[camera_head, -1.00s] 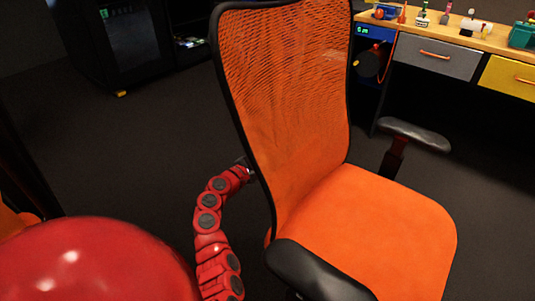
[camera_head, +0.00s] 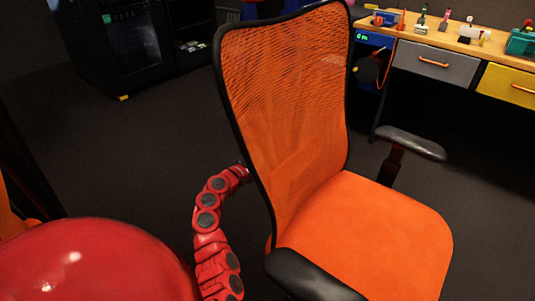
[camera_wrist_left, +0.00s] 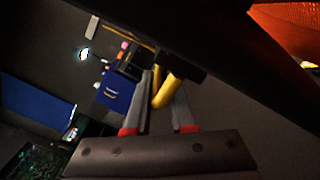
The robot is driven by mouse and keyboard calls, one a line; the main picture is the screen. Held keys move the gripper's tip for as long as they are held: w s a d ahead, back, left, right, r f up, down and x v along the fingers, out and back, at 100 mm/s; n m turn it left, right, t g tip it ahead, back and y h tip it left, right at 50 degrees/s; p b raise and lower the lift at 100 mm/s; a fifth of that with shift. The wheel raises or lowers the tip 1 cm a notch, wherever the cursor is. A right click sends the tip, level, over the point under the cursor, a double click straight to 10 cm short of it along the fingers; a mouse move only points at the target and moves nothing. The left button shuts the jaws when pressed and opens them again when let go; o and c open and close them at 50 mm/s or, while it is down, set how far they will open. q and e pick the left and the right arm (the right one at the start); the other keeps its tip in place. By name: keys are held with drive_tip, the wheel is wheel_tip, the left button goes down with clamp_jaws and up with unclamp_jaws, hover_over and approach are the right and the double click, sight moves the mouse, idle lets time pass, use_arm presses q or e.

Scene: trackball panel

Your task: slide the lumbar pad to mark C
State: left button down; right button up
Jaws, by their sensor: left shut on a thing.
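The orange mesh office chair (camera_head: 290,110) fills the middle of the head view. My left arm reaches its back's left edge, where the left gripper is hidden behind the backrest. In the left wrist view the left gripper (camera_wrist_left: 163,86) is shut on a yellow handle (camera_wrist_left: 166,90), which sticks out from a dark bar (camera_wrist_left: 182,64) on the chair. I cannot tell where the lumbar pad's own surface is behind the mesh. No mark letters can be read in either view. My right gripper is not in view.
The armrests (camera_head: 410,143) stand either side of the orange seat (camera_head: 370,230). A bench (camera_head: 460,40) with drawers and small items stands at the back right. A black cabinet (camera_head: 125,45) stands at the back left.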

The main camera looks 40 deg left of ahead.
use_arm(q)
drive_tip(key=c, duration=0.9)
unclamp_jaws()
drive_tip(key=shift+a+f, duration=0.1)
drive_tip(key=shift+f, duration=0.05)
drive_tip(key=s+p, duration=0.1)
drive_tip(key=s, duration=0.4)
drive_tip(key=s+a+p, duration=0.1)
drive_tip(key=s, duration=1.1)
drive_tip(key=shift+s+a+p, duration=0.2)
drive_tip(key=shift+a+p, duration=0.05)
drive_tip(key=shift+p, duration=0.15)
